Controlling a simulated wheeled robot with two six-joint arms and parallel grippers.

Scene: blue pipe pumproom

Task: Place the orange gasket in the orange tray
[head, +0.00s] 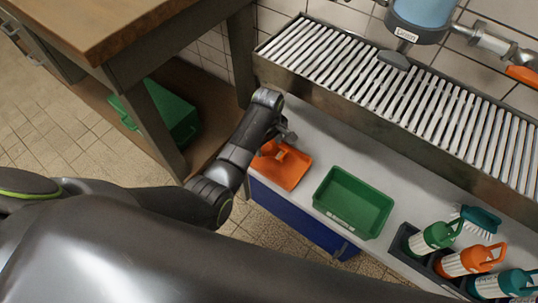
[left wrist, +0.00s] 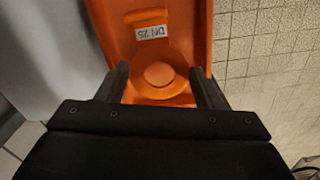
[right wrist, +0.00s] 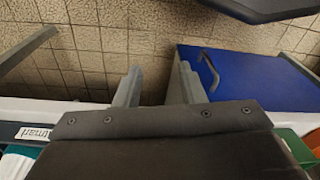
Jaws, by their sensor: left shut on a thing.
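The orange tray (head: 290,177) lies on the grey bench in the head view, left of the green tray. My left gripper (head: 283,143) is over its far part, partly hidden by its own arm. In the left wrist view the left gripper (left wrist: 164,90) is shut on the orange gasket (left wrist: 160,54), a flat ring with a round hole, held between the two fingers. The orange tray (left wrist: 122,22) fills the view behind it; I cannot tell whether the gasket touches its floor. My right gripper (right wrist: 158,88) has its fingers apart and empty in the right wrist view.
The green tray (head: 353,203) and a dark caddy (head: 407,240) with several bottles stand to the right on the bench. A slatted metal grate (head: 390,90) runs behind. A blue cabinet (head: 300,218) is below. A wooden table (head: 100,25) stands at the left.

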